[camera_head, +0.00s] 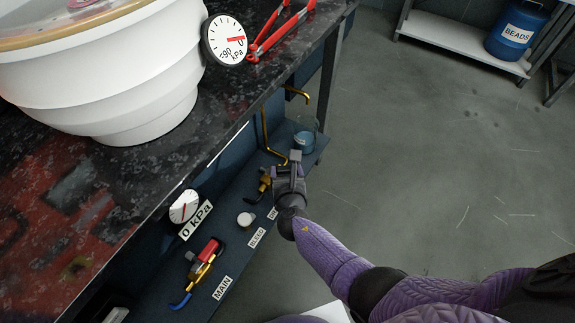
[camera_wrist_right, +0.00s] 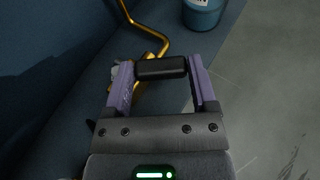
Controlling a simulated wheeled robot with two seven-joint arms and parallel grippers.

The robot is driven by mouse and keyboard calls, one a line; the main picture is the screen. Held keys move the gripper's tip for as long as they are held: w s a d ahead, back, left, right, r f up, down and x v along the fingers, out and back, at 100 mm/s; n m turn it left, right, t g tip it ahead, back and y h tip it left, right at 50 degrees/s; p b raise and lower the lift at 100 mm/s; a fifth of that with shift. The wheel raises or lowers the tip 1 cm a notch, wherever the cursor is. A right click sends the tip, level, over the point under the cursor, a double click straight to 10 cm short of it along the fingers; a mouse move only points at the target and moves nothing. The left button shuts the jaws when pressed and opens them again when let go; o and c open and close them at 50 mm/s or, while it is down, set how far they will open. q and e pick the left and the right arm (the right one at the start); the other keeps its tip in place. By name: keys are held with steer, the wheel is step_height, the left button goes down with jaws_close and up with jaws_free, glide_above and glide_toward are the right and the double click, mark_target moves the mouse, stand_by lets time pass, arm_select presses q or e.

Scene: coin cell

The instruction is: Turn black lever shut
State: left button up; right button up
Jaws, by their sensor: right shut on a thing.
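The black lever (camera_wrist_right: 160,68) lies crosswise between the two purple fingers of my right gripper (camera_wrist_right: 162,76) in the right wrist view. The fingers are shut on it, one at each end. A brass pipe (camera_wrist_right: 150,45) runs just behind the lever. In the head view my right gripper (camera_head: 290,168) is over the far part of the low blue shelf, beside a brass and black valve (camera_head: 263,183). The gripper hides most of the lever there and part of the label beside it. My left gripper is not in view.
A red-handled valve (camera_head: 208,252) by the MAIN label (camera_head: 222,288) and a white knob (camera_head: 245,219) sit nearer on the shelf. A blue-filled jar (camera_head: 305,140) stands just beyond my gripper. The dark worktop (camera_head: 150,175) overhangs at left. Open floor lies at right.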

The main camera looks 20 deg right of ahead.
steer(key=m+h, duration=0.1)
steer(key=m+g+h+b, duration=0.1)
steer(key=s+a+m+h, duration=0.1)
steer(key=shift+f+m+g+h+b, duration=0.2)
steer(key=shift+m+g+h+b, duration=0.1)
steer(key=shift+h, duration=0.1)
steer(key=shift+s+a+m+g+h+b, duration=0.1)
steer(key=shift+a+m+g+h+b, duration=0.15)
steer(key=shift+m+g+h+b, duration=0.3)
steer(key=shift+s+a+m+g+h+b, duration=0.1)
steer(key=shift+a+m+g+h+b, duration=0.1)
steer(key=shift+m+g+h+b, duration=0.3)
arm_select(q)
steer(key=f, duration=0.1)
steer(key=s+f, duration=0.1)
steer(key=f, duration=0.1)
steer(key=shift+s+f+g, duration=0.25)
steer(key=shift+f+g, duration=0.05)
arm_select(e)
steer(key=shift+a+r+m+g+h, duration=0.15)
steer(key=shift+m+g+h, duration=0.25)
steer(key=shift+m, duration=0.25)
arm_select(q)
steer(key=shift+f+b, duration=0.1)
steer(key=shift+b, duration=0.2)
arm_select(e)
steer(key=shift+s+h, duration=0.1)
steer(key=shift+h, duration=0.15)
steer(key=o, duration=1.2)
steer(key=shift+c, duration=0.2)
